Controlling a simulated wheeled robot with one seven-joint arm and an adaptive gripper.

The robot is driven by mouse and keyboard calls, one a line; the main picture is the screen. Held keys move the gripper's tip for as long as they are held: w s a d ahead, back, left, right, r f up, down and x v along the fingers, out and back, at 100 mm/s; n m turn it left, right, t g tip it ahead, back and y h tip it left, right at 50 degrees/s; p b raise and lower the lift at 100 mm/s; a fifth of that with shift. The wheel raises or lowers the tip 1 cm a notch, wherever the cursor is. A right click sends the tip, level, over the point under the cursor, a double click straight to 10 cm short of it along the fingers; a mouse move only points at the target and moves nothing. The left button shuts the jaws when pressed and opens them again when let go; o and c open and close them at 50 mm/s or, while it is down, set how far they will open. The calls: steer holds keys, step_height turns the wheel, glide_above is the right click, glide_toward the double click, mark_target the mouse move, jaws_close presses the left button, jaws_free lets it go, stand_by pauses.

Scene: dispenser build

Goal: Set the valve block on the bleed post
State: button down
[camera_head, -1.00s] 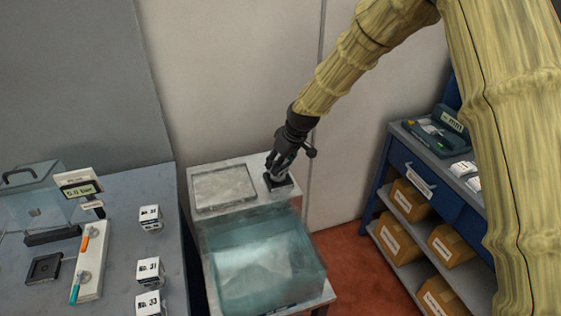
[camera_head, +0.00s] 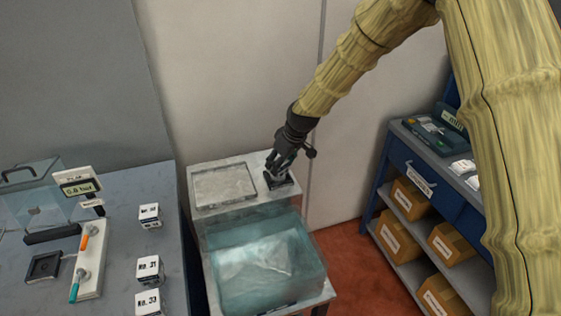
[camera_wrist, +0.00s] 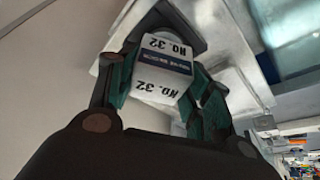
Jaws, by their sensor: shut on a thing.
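My gripper (camera_head: 279,165) reaches down over the back right of the pale bench in the head view. It is shut on the valve block, a white block (camera_wrist: 166,66) printed "NO. 32" with a dark blue band. In the wrist view the block sits between the teal finger pads. A dark square base (camera_head: 284,184) lies directly under the gripper; I take it to be the bleed post's foot. In the wrist view a round grey part shows close behind the block. Whether the block touches it, I cannot tell.
A clear water tank (camera_head: 262,258) stands just in front of the gripper. A shallow tray (camera_head: 224,184) lies to its left. The grey table at left holds several white blocks (camera_head: 149,216) and a valve panel (camera_head: 91,262). A blue shelf unit (camera_head: 398,165) stands at right.

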steer(key=shift+f, duration=0.1)
steer(key=c, duration=0.9)
jaws_free()
steer(key=p+v, duration=0.5)
steer(key=v, duration=0.6)
steer(key=shift+s+p, duration=0.1)
steer(key=shift+p, duration=0.2)
